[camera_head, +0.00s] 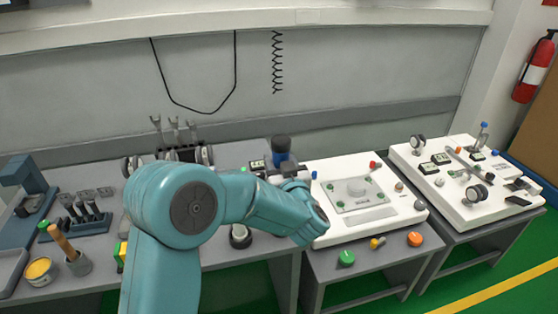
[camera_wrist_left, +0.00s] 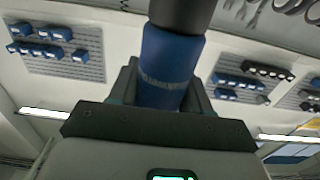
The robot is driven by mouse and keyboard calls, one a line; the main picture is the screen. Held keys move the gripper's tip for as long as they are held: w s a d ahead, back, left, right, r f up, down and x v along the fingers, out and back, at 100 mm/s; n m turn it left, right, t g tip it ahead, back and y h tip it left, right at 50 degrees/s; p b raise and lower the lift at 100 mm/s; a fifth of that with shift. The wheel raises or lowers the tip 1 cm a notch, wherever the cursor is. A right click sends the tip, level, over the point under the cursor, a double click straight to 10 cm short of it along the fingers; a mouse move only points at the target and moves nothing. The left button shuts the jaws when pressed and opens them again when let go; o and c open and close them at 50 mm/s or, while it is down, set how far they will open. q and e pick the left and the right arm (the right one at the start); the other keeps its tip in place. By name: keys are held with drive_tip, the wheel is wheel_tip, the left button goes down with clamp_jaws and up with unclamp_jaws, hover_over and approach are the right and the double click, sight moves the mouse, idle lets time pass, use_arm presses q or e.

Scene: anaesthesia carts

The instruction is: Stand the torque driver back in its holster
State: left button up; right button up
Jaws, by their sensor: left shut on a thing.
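The torque driver, a blue cylinder with a dark upper end, stands roughly upright in my left gripper (camera_head: 283,164). In the head view its dark end (camera_head: 281,144) rises above the gripper, behind my forearm. In the left wrist view the jaws (camera_wrist_left: 166,98) are closed around its blue body (camera_wrist_left: 170,65), and the dark part (camera_wrist_left: 183,13) runs out of the top of the picture. Its lower end is hidden. I cannot make out the holster; my arm covers part of the bench. My right gripper is not in view.
White panels with knobs and gauges (camera_head: 333,165) (camera_head: 437,150) stand on the tables at right. Green (camera_head: 346,258) and orange (camera_head: 414,239) buttons sit at the front edge. At left are a yellow tin (camera_head: 39,269) and a grey cup (camera_head: 78,264) holding a wooden handle.

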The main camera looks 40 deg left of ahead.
use_arm(q)
drive_tip(key=shift+f+b, duration=3.85)
drive_tip(key=shift+f, duration=1.2)
drive_tip(key=o, duration=1.7)
drive_tip(key=shift+s+d, duration=0.1)
drive_tip(key=v, duration=1.6)
drive_tip(key=shift+s, duration=0.1)
